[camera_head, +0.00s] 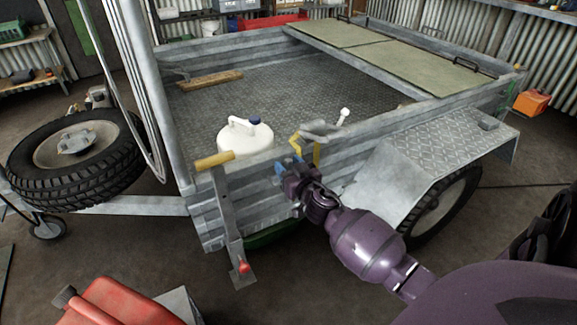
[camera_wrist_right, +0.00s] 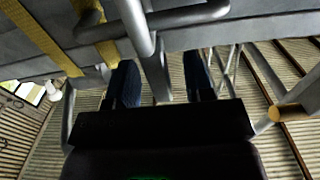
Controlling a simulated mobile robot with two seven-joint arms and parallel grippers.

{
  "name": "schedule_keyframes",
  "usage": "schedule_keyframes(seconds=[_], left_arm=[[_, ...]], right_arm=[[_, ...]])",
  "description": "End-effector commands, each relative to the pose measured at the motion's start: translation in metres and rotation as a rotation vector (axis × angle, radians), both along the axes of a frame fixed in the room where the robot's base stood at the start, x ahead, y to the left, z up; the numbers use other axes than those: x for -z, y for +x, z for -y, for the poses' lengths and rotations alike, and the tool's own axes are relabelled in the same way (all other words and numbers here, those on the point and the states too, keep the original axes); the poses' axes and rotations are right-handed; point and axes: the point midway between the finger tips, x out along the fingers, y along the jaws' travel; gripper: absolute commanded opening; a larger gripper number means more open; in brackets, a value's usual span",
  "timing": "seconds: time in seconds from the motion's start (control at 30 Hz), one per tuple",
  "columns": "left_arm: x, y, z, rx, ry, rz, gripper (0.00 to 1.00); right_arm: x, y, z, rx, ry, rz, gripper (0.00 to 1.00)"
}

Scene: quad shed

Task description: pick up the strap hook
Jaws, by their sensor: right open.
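The strap hook (camera_head: 320,128) is a grey metal piece at the top of the trailer's near side wall, with a yellow strap (camera_head: 296,146) beside it. In the right wrist view the grey metal of the hook (camera_wrist_right: 137,24) shows just beyond the fingertips, with yellow webbing (camera_wrist_right: 42,38) to its left. My right gripper (camera_head: 281,168) is just below and left of the hook in the head view. In the wrist view its two dark blue fingers (camera_wrist_right: 163,78) are apart, with no clear grip on anything. My left gripper is out of view.
The trailer wall (camera_head: 352,139) is close to my right gripper. A white container (camera_head: 245,138) stands inside the trailer, left of the hook. A chequered mudguard (camera_head: 440,143) lies to the right. A red can (camera_head: 120,303) is at the front left.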

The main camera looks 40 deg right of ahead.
Motion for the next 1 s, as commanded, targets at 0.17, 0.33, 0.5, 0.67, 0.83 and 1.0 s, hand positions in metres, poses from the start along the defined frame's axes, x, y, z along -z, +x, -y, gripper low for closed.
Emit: schedule_keyframes(seconds=[0.17,0.33,0.5,0.67,0.83,1.0], left_arm=[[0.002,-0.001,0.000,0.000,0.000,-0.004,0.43],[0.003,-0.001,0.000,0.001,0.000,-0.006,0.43],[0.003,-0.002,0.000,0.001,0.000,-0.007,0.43],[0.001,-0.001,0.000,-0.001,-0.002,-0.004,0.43],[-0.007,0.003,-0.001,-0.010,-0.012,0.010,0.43],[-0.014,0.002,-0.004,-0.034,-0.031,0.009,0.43]], right_arm=[[0.000,0.000,0.000,0.000,0.000,0.000,0.29],[0.000,0.000,0.000,0.000,0.000,0.000,0.03],[0.000,0.000,0.000,0.000,0.000,0.001,0.00],[-0.003,0.000,0.000,0.000,0.000,0.002,0.00],[-0.021,0.001,0.000,-0.001,0.001,0.010,0.00],[-0.052,0.001,0.000,0.000,0.000,0.016,0.00]])
